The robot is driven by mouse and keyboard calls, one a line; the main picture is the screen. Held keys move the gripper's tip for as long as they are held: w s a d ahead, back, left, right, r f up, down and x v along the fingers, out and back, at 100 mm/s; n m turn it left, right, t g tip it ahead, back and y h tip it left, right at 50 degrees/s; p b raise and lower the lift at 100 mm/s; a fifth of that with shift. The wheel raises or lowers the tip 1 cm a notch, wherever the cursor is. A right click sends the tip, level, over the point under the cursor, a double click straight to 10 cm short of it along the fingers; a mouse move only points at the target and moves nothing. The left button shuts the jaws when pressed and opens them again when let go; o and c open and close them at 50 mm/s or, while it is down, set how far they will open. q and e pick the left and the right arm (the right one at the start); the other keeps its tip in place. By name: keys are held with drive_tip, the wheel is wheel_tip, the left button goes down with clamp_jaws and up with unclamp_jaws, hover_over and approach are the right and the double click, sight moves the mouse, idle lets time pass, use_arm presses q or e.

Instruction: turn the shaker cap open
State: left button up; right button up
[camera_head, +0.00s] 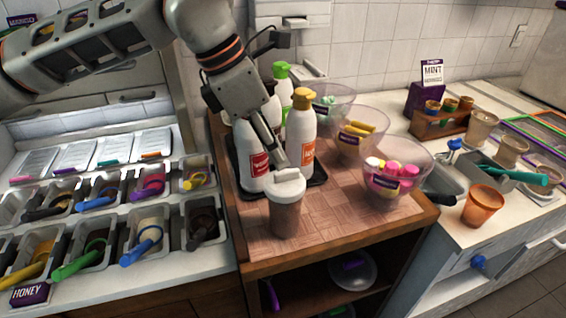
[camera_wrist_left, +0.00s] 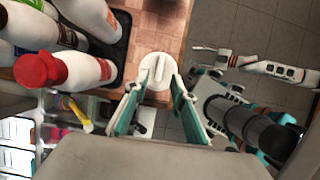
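The shaker (camera_head: 286,217) stands upright near the front edge of the wooden counter, brown inside, with a white cap (camera_head: 288,186). In the left wrist view the cap (camera_wrist_left: 157,66) is round with a raised bar across its top. My left gripper (camera_head: 279,163) reaches down to the cap from above and behind. In the left wrist view its teal-lined fingers (camera_wrist_left: 155,87) are apart, with the cap just at and beyond their tips. I cannot tell whether they touch it. My right gripper is not seen in the head view; arm parts show at the right of the wrist view, its fingers unclear.
Close behind the shaker, sauce bottles (camera_head: 301,130) stand in a black tray (camera_head: 312,192). Clear bowls of toppings (camera_head: 412,160) line the counter's right side. Topping bins (camera_head: 92,252) fill the left. An orange cup (camera_head: 483,206) stands right. The counter right of the shaker is free.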

sight(287, 171)
use_arm(q)
drive_tip(key=shift+x, duration=2.4)
clamp_jaws()
